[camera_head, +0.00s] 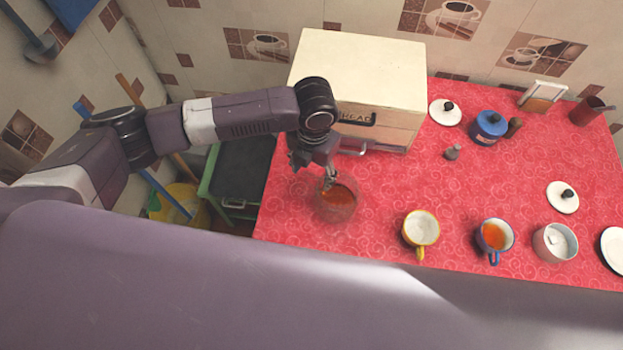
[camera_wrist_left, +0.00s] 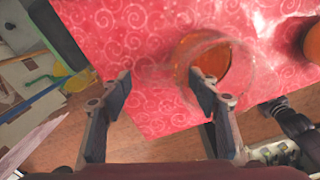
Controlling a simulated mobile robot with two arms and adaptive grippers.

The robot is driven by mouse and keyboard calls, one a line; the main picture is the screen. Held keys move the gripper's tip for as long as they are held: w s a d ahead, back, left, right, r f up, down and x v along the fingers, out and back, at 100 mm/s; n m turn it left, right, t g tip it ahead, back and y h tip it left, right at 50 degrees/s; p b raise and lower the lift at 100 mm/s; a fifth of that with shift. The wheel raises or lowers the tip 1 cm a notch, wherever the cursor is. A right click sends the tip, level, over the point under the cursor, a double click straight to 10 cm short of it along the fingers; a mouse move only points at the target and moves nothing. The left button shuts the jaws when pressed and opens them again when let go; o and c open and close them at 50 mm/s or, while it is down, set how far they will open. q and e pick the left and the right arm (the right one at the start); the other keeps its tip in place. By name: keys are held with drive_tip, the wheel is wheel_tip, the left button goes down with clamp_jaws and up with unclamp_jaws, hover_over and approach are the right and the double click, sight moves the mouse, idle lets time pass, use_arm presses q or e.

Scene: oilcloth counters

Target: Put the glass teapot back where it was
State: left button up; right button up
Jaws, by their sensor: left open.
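The glass teapot (camera_head: 341,208) is a clear round vessel with orange-brown tea, standing on the red patterned counter (camera_head: 390,185) near its front left edge. It also shows in the left wrist view (camera_wrist_left: 186,55). My left gripper (camera_head: 326,180) is right at the teapot, over its upper left side in the head view. In the left wrist view my left gripper (camera_wrist_left: 160,86) is open; its right finger overlaps the teapot's near side and its left finger is over bare cloth. Whether a finger touches the glass I cannot tell. My right gripper is not in view.
A wooden bread box (camera_head: 362,70) stands behind the teapot. To the right are a yellow-handled cup (camera_head: 421,228), a blue cup with tea (camera_head: 495,236), a white pot (camera_head: 555,243) and a blue jar (camera_head: 488,128). The cloth between teapot and yellow cup is clear.

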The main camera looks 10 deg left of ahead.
use_arm(q)
wheel_tip(320, 180, up, 8)
drive_tip(key=shift+f+b, duration=0.1)
drive_tip(key=shift+b, duration=0.55)
drive_tip(key=shift+s, duration=0.1)
